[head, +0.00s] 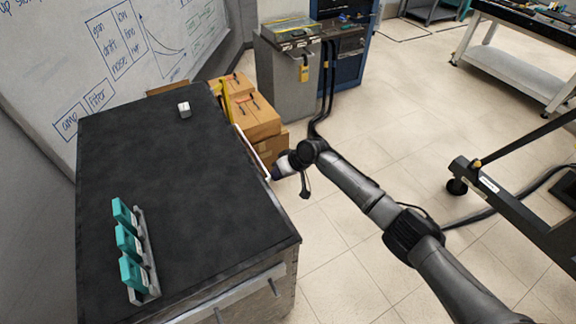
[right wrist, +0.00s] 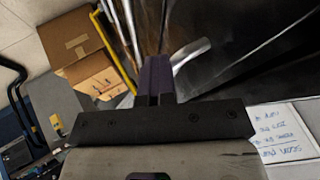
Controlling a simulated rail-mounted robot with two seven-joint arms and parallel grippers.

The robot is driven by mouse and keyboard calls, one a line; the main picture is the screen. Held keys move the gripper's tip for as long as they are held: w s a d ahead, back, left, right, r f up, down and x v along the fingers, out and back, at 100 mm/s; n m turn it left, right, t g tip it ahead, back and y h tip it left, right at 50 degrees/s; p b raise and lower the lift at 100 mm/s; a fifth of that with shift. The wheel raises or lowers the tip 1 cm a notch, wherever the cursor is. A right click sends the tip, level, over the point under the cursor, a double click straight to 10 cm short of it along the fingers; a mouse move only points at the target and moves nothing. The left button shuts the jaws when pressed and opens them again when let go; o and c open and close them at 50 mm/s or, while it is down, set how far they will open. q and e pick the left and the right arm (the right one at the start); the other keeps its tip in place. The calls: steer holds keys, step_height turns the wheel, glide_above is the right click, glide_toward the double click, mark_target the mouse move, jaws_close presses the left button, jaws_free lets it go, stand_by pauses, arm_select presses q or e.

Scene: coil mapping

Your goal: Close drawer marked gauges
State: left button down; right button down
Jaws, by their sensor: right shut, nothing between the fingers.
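A black-topped cabinet (head: 185,190) stands at the left in the head view. A long pale handle (head: 225,300) runs along its near face. On its right side a thin light edge (head: 243,143) sticks out near my right gripper (head: 271,176); it may be a drawer front, but I cannot tell. No gauges label can be read. In the right wrist view my right gripper (right wrist: 156,80) is shut and empty, close to a silver bar (right wrist: 190,50) beside a dark glossy surface (right wrist: 260,45). Contact cannot be told. My left gripper is not in view.
Cardboard boxes (head: 257,118) stand behind my right gripper, by a grey cabinet (head: 285,85).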

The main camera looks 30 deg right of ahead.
steer(key=shift+a, duration=0.2)
steer(key=s+d+r, duration=0.3)
steer(key=d+r, duration=0.4)
steer(key=d, duration=0.2)
steer(key=shift+s+d, duration=0.25)
steer(key=shift+s, duration=0.05)
